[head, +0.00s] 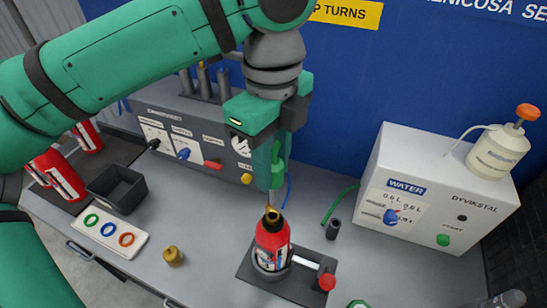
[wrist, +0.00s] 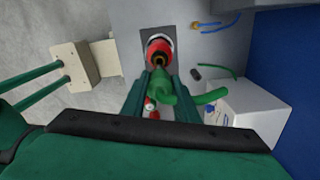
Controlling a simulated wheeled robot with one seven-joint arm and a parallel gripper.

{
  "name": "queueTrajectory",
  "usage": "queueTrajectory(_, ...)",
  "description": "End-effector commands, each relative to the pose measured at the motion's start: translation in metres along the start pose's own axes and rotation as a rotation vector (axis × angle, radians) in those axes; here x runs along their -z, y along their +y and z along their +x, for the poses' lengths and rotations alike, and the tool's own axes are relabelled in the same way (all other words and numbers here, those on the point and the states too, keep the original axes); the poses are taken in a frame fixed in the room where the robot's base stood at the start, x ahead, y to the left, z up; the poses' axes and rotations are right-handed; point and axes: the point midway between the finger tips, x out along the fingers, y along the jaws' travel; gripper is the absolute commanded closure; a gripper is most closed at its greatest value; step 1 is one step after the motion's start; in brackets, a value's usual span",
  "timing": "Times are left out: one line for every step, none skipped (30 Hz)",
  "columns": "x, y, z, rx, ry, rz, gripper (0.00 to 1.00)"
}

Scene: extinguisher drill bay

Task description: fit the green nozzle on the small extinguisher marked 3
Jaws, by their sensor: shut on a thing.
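My gripper (head: 276,178) is shut on the green nozzle (wrist: 162,88) and points down above the bench. The nozzle shows between the fingers in the wrist view; in the head view the fingers partly hide it. A small red extinguisher (head: 272,243) with a brass neck stands upright in a dark holder (head: 296,287) right below my gripper. Its number cannot be read. In the wrist view the extinguisher (wrist: 160,49) lies just beyond the nozzle. The nozzle's lower end looks close above the neck; I cannot tell if they touch.
A white water unit (head: 440,190) with a pump bottle (head: 498,147) stands right. A grey control box (head: 190,140) stands behind. A black bin (head: 117,188), a plate with coloured rings (head: 111,231), a brass part (head: 173,256) and a dark cylinder (head: 333,229) are on the bench.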

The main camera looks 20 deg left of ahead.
Motion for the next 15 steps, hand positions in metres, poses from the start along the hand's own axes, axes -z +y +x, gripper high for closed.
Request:
queueTrajectory(0.000,0.000,0.002,0.000,0.001,0.001,0.98)
queueTrajectory(0.000,0.000,0.004,0.000,0.001,0.001,0.98)
queueTrajectory(0.000,0.000,0.005,0.000,0.001,0.001,0.98)
queueTrajectory(0.000,0.000,0.006,0.000,0.001,0.000,0.98)
queueTrajectory(0.000,0.000,0.008,0.001,0.001,0.000,0.98)
queueTrajectory(0.000,0.000,0.010,0.001,0.001,0.000,0.98)
queueTrajectory(0.000,0.000,0.011,0.001,0.001,0.000,0.98)
queueTrajectory(0.000,0.000,0.012,0.001,0.000,0.000,0.98)
queueTrajectory(0.000,0.000,0.014,0.001,0.000,0.000,0.98)
queueTrajectory(0.000,0.000,0.015,0.000,0.000,0.000,0.98)
queueTrajectory(0.000,0.000,0.016,0.000,0.000,0.000,0.98)
queueTrajectory(0.000,0.000,0.018,0.000,0.000,0.000,0.98)
queueTrajectory(0.000,0.000,0.019,0.000,0.001,0.000,0.98)
queueTrajectory(0.000,0.000,0.021,0.000,0.001,0.000,0.98)
queueTrajectory(0.000,0.000,0.022,0.000,0.001,0.000,0.98)
